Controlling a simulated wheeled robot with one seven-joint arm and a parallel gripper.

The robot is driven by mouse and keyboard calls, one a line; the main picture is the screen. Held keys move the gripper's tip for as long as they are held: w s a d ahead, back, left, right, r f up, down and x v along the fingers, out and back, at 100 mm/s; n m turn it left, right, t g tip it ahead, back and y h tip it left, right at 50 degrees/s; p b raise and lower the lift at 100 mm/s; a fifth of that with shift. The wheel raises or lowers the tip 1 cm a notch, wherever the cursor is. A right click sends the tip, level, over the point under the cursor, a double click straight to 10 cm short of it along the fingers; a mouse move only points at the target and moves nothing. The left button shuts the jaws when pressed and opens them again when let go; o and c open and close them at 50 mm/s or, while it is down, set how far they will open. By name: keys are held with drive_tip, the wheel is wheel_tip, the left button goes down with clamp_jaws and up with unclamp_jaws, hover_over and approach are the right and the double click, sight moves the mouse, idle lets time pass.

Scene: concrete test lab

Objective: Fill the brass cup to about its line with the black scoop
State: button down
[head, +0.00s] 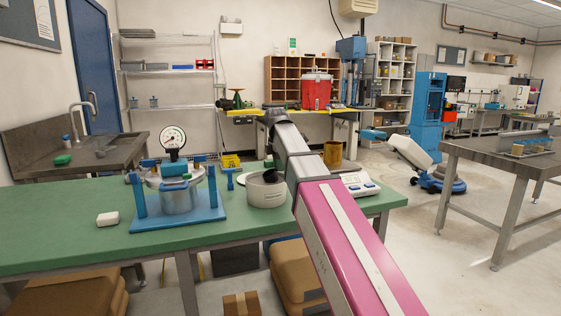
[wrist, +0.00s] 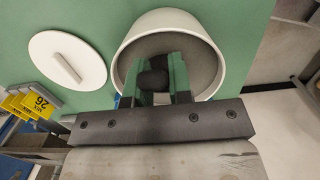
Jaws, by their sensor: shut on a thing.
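The brass cup (head: 332,156) stands upright toward the back right of the green table, beside my arm in the head view. A white tub (head: 266,196) stands left of my arm. In the wrist view the tub (wrist: 215,42) is open and holds grey material (wrist: 187,42). My gripper (wrist: 158,70) is over the tub's mouth, its green fingers shut on the black scoop (wrist: 152,80). Only a small dark part of the scoop shows between the fingers; its bowl and any load are hidden. The cup's line is too small to make out.
A white lid (wrist: 68,62) with a bar handle lies beside the tub. A white scale (head: 358,184) is right of my arm. A blue-framed pressure vessel with a gauge (head: 178,195) stands left of the tub. The green table (head: 60,222) is mostly clear at its left.

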sight(271, 171)
drive_tip(key=shift+s+a+f, duration=0.1)
drive_tip(key=shift+a+f, duration=0.15)
drive_tip(key=shift+f, duration=0.5)
drive_tip(key=shift+s+a+f, duration=0.1)
drive_tip(key=shift+a+f, duration=0.1)
drive_tip(key=shift+f, duration=0.55)
drive_tip(key=shift+s+a, duration=0.25)
drive_tip(key=shift+a, duration=0.7)
drive_tip(key=shift+s+a, duration=0.2)
drive_tip(key=shift+a, duration=0.7)
drive_tip(key=shift+w+d+r+y, duration=0.15)
drive_tip(key=shift+d+r+y, duration=0.15)
drive_tip(key=shift+d, duration=0.25)
drive_tip(key=shift+w+d+r+y, duration=0.1)
drive_tip(key=shift+d+r+y, duration=0.2)
drive_tip(key=shift+y, duration=0.2)
drive_tip(key=shift+w+d+r+g+y, duration=0.1)
drive_tip(key=shift+d+r+g+y, duration=0.15)
drive_tip(key=shift+r+y, duration=0.35)
drive_tip(key=shift+d+r+g+y, duration=0.1)
drive_tip(key=shift+r+g+y, duration=0.1)
drive_tip(key=shift+r+y, duration=0.4)
drive_tip(key=shift+w+d+r+g+y, duration=0.1)
drive_tip(key=shift+d+r+g+y, duration=0.15)
drive_tip(key=shift+r, duration=0.6)
drive_tip(key=shift+s, duration=0.1)
